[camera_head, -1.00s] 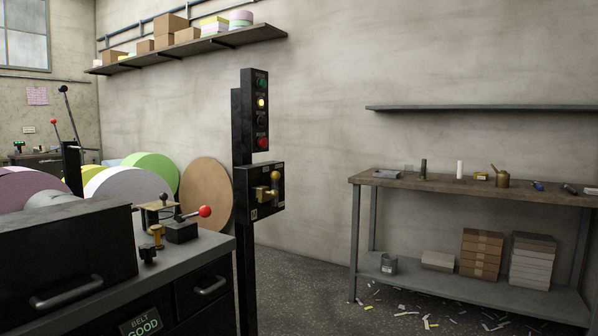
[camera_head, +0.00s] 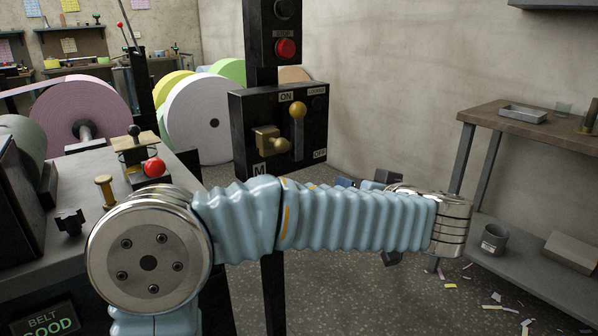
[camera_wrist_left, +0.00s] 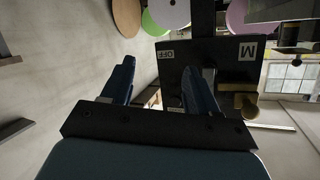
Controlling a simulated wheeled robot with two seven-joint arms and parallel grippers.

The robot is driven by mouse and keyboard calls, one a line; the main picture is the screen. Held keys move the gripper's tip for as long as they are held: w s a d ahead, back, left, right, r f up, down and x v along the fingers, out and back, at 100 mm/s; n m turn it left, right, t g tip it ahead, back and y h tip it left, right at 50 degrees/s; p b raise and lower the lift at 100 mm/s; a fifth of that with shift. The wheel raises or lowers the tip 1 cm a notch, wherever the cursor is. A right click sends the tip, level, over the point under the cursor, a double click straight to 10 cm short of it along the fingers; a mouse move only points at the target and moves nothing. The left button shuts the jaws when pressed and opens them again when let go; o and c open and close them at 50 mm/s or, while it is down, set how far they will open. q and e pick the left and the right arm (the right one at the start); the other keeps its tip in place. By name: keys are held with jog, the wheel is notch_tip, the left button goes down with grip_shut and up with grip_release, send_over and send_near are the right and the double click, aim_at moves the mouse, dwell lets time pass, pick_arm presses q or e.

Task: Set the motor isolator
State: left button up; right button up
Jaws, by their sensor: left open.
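The motor isolator is a black box (camera_head: 246,125) on a dark post, marked ON at the top, OFF at the lower right and M at the lower left. Its grey lever (camera_head: 297,135) stands upright with a yellow ball knob (camera_head: 298,109) beside ON. A brass part (camera_head: 267,140) juts out left of the lever. My left arm crosses in front, below the box; its gripper is mostly hidden behind the arm. In the left wrist view my left gripper (camera_wrist_left: 160,85) is open and empty. The box (camera_wrist_left: 215,62) appears upside down there, partly behind the right-hand finger.
A red stop button (camera_head: 285,48) is on the post above the box. A worktable (camera_head: 520,124) stands at right. Paper scraps lie on the floor.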

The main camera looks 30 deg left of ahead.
aim_at(302, 113)
pick_arm(q)
jog(key=s+a+r+n+y, duration=0.2)
jog(key=s+r+n, duration=0.1)
jog(key=r, duration=0.3)
jog(key=s+a+r+n+y, duration=0.1)
jog(key=s+r+n+y, duration=0.2)
jog(key=r, duration=0.4)
jog(key=shift+n+h, duration=0.3)
jog(key=shift+h, duration=0.2)
jog(key=p+x, duration=0.1)
jog(key=x, duration=0.5)
jog(key=p+x, duration=0.2)
jog(key=x, duration=0.5)
jog(key=shift+w+a+f, duration=0.15)
jog(key=shift+f, duration=0.1)
grip_shut()
